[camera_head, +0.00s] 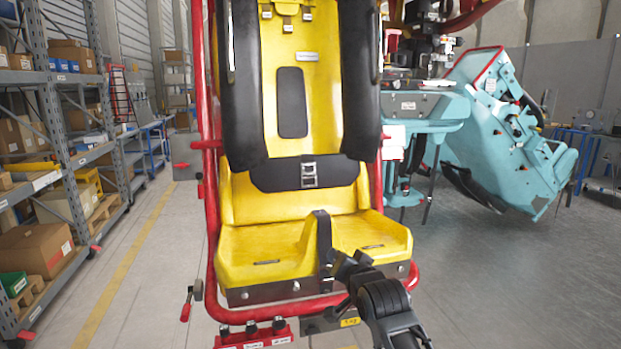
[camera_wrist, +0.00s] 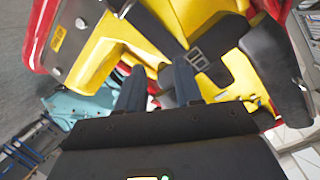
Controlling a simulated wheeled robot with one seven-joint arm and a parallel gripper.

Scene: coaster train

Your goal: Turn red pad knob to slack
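A red pad (camera_head: 255,338) with black knobs (camera_head: 250,328) and small white labels sits low in front of the yellow seat (camera_head: 300,245), at the bottom of the head view. The labels are too small to read, so I cannot tell which setting any knob is at. My gripper (camera_head: 343,266) is at the seat's front edge, to the right of and above the red pad. In the wrist view its two dark fingers (camera_wrist: 158,88) stand apart with nothing held between them. I cannot make out the red pad's knobs in the wrist view.
A red tube frame (camera_head: 212,230) surrounds the seat. A red-tipped lever (camera_head: 188,303) hangs left of it. A black upright post (camera_head: 323,240) on the seat is close to my gripper. Shelves with boxes (camera_head: 45,248) stand left; a tilted teal car (camera_head: 505,140) stands right. Floor is clear between.

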